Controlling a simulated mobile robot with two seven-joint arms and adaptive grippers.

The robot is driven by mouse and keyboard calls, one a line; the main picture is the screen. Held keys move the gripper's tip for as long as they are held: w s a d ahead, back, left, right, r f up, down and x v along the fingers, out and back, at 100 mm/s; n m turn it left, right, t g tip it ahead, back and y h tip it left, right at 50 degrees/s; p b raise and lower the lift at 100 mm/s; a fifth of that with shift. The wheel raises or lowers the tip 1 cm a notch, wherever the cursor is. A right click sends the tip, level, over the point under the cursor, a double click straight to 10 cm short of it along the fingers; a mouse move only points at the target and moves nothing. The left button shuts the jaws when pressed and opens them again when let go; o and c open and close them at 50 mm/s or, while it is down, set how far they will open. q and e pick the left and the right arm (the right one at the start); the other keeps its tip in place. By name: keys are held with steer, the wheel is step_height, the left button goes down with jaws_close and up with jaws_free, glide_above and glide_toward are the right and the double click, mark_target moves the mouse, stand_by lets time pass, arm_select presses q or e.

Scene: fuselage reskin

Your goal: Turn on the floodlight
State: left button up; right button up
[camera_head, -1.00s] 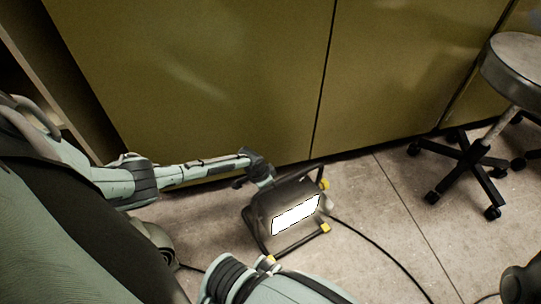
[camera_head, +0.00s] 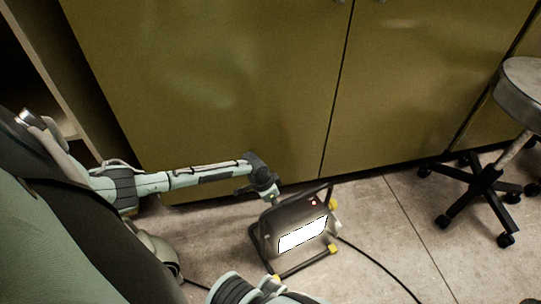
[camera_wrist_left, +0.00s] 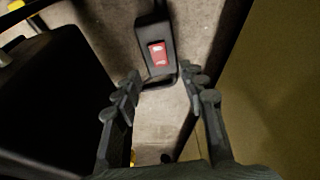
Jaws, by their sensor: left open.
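The floodlight (camera_head: 287,217) stands on the floor in front of the cabinet, a dark box on a tubular stand with yellow feet. Its front panel (camera_head: 302,235) shows bright white, and a small red spot shows on its top. My left gripper (camera_head: 272,197) is at the floodlight's rear left corner. In the left wrist view my left gripper (camera_wrist_left: 158,86) is open with nothing between its fingers. A red rocker switch (camera_wrist_left: 157,53) on a black housing (camera_wrist_left: 154,35) lies just beyond the fingertips. I cannot tell whether the fingers touch it. My right gripper is not in view.
Olive cabinet doors (camera_head: 220,90) rise close behind the floodlight. A black cable (camera_head: 378,266) runs over the floor to the right. A stool (camera_head: 490,185) on a wheeled black base stands at the right. The floor between them is otherwise clear.

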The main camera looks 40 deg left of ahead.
arm_select(q)
steer(key=v, duration=0.6)
steer(key=shift+s+r, duration=0.1)
steer(key=shift+s, duration=0.15)
